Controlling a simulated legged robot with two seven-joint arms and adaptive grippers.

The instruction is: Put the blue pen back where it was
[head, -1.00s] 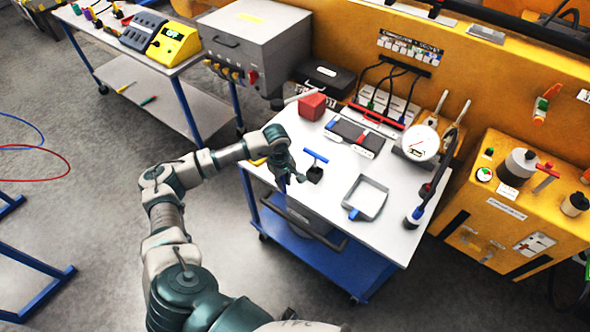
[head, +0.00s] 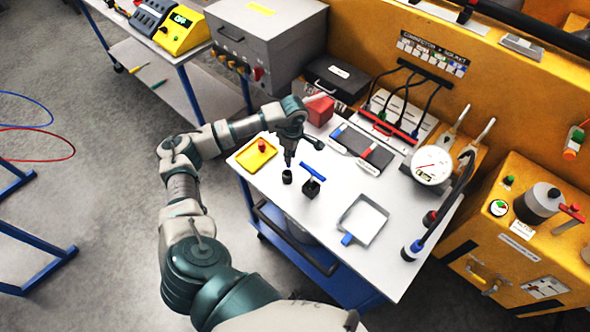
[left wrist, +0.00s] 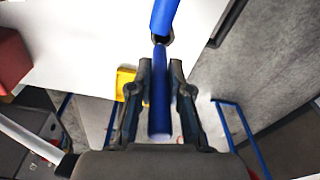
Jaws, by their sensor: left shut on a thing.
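My left gripper (head: 289,160) is above the near-left part of the white cart top in the head view. In the left wrist view, the left gripper (left wrist: 160,80) is shut on the blue pen (left wrist: 160,100), which lies between its two fingers. My right gripper is not in view.
A yellow tray (head: 243,166) with a red-topped item lies left of the gripper. A grey dustpan-like tray (head: 362,222), a red block (head: 319,110), a dark mat (head: 356,147) and a round gauge (head: 432,165) share the cart top (head: 300,215). Its front-left part is mostly bare.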

